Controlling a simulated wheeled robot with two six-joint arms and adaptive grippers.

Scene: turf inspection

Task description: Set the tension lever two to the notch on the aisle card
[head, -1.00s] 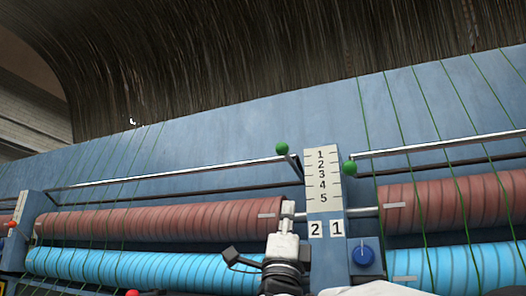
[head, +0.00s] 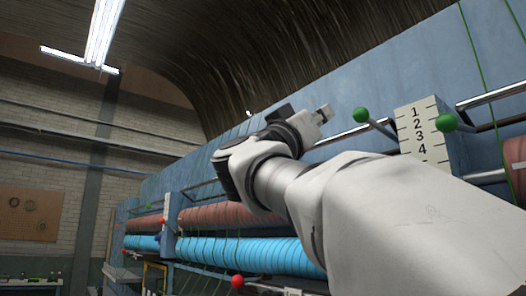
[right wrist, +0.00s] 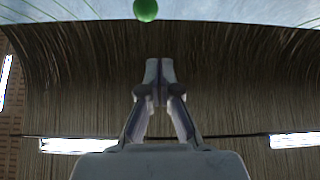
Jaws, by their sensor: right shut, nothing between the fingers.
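The numbered scale plate (head: 419,125) shows 1 to 4 at the right; its lower part is hidden behind my right arm. A lever with a green knob (head: 361,114) stands on its left side, near the 1. A second green knob (head: 445,122) stands on its right side, near the 2. My right gripper (head: 325,112) is shut and empty, left of the left knob and apart from it. In the right wrist view its fingers (right wrist: 158,75) are together, with one green knob (right wrist: 146,10) at the top edge. I see no readable aisle card. My left gripper is out of view.
Red-brown rolls (head: 236,214) and blue rolls (head: 262,252) run along the machine, with red knobs (head: 237,281) nearby. A metal rail (head: 490,97) runs beside the plate. A brown board (head: 28,213) hangs on the brick wall; the aisle at the left looks open.

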